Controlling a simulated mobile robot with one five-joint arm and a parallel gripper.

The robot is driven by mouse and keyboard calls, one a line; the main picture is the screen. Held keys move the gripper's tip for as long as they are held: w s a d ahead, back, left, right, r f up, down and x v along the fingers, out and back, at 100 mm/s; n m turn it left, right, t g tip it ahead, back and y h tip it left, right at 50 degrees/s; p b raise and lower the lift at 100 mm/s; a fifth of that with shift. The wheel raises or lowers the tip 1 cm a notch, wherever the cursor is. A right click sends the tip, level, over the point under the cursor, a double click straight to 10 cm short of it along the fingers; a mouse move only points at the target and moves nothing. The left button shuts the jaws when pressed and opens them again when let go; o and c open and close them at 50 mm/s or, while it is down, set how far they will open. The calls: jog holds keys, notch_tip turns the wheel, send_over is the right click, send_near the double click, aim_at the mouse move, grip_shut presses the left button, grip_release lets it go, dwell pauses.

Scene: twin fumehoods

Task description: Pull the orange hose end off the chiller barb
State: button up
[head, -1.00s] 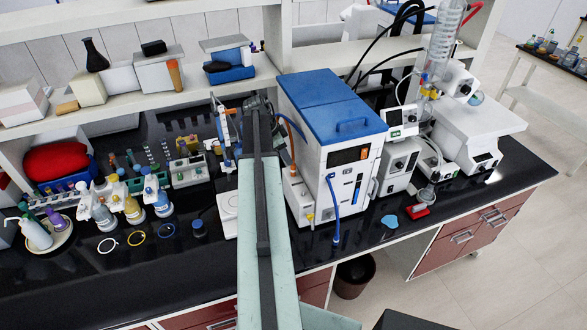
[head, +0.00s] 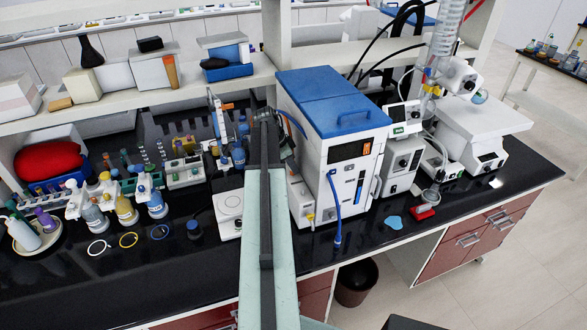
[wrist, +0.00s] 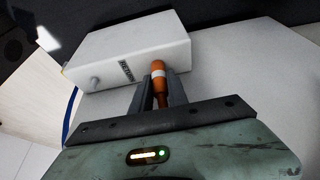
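The chiller (head: 345,160) is a white cabinet with a blue top in the head view. In the wrist view a white block (wrist: 125,48) carries a dark label that seems to read RETURN. The orange hose end (wrist: 158,70), with a pale band, lies against the block's near edge beside that label. My gripper (wrist: 160,88) has its dark fingers close on both sides of the hose end and looks shut on it. Whether a barb is still inside the hose end is hidden. In the head view my arm hides the gripper tips.
A grey stub (wrist: 95,83) sticks out of the block at left. A blue hose (head: 335,205) hangs down the chiller's front. Bottles (head: 125,208) and a white hotplate (head: 229,212) stand left of my arm. A shelf (head: 190,90) runs behind.

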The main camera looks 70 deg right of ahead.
grip_shut()
jog(key=shift+r, duration=0.25)
notch_tip(320, 180, up, 4)
jog(key=p, duration=0.4)
jog(key=shift+a+f, duration=0.15)
jog(key=a+r+p, duration=0.3)
jog(key=a+p, duration=0.1)
jog(key=a, duration=1.1)
jog(key=shift+a+r, duration=0.3)
jog(key=shift+r, duration=0.1)
jog(key=shift+r+p, duration=1.5)
jog(key=shift+r, duration=0.1)
